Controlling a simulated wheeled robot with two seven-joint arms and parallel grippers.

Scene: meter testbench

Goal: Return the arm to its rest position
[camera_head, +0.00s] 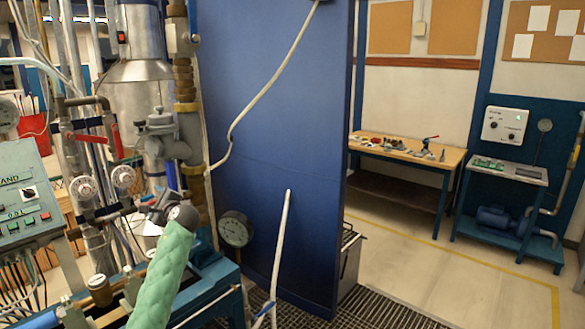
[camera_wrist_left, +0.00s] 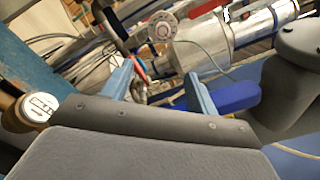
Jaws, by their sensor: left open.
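My left arm (camera_head: 165,270), in a pale green sleeve, rises from the bottom of the head view and reaches toward the testbench pipework. My left gripper (camera_head: 155,205) is a small dark shape past the wrist, in front of the pipes. In the left wrist view, its two blue-grey fingers (camera_wrist_left: 158,72) stand apart with nothing between them. Behind the fingers are a red-handled lever (camera_wrist_left: 205,8), a round white dial knob (camera_wrist_left: 163,27) and a silver pipe (camera_wrist_left: 205,45). The gap between the fingers and these parts cannot be judged exactly. My right gripper is not in view.
A control panel (camera_head: 22,205) with buttons stands at the left. A pressure gauge (camera_head: 236,229) sits right of the arm. A blue partition (camera_head: 275,130) rises behind, with a pale hose (camera_head: 281,245) before it. A workbench (camera_head: 408,151) is farther right, with open floor (camera_head: 410,255) ahead.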

